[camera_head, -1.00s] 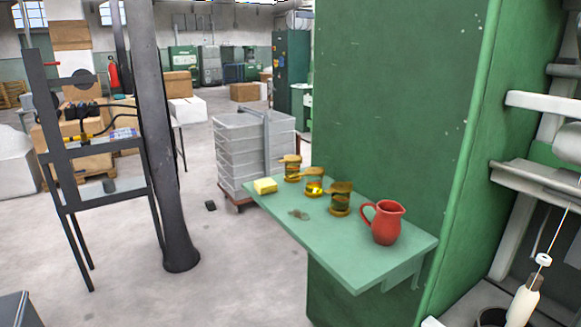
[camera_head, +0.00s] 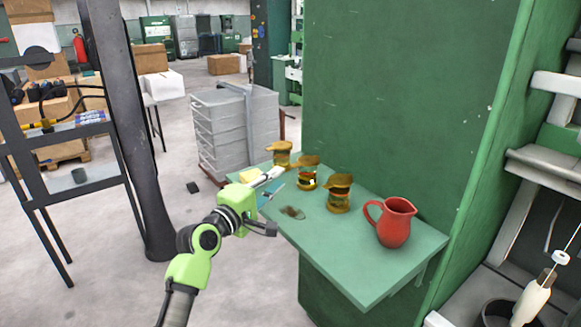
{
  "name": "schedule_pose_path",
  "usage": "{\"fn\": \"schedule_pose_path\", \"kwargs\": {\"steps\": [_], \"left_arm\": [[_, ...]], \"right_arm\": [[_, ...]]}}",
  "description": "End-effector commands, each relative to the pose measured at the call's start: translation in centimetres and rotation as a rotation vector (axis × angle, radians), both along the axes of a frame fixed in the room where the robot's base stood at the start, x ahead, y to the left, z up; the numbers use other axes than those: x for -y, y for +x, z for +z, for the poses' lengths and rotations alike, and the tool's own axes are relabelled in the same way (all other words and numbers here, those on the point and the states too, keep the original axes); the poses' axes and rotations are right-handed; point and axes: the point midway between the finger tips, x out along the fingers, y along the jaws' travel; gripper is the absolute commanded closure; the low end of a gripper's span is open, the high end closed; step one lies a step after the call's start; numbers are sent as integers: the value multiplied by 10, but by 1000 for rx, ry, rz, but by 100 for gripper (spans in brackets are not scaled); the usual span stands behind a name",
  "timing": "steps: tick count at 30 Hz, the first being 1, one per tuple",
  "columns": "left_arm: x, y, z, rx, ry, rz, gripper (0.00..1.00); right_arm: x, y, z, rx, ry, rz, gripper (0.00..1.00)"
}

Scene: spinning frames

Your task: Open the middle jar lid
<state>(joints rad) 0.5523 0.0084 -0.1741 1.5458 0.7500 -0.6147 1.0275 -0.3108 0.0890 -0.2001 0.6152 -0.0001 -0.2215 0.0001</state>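Three small jars with amber-brown lids stand in a row on a green shelf (camera_head: 345,262). The middle jar (camera_head: 306,174) has its lid on top, and it looks closed. The far jar (camera_head: 282,156) is behind it to the left, and the near jar (camera_head: 339,194) is in front to the right. My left gripper (camera_head: 273,183), on a green and black arm, reaches over the shelf's left edge. My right gripper is out of view.
A red pitcher (camera_head: 391,222) stands on the shelf's right part. A small brown patch (camera_head: 292,212) lies before the jars. A green cabinet wall (camera_head: 400,100) rises behind the shelf.

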Motion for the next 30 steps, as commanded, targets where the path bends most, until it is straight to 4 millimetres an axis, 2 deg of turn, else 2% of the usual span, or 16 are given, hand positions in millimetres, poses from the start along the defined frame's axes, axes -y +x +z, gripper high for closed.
{"fn": "schedule_pose_path", "kwargs": {"steps": [9, 15, 29, 30], "left_arm": [[26, 43, 0, 0, 1, 0, 81], [37, 60, 0, 0, 0, -1, 81], [41, 67, 0, 0, 0, 1, 81], [41, 67, 0, 0, 0, 1, 86]], "right_arm": [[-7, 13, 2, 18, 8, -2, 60], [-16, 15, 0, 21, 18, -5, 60], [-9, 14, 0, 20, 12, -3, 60], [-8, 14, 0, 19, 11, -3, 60]]}}
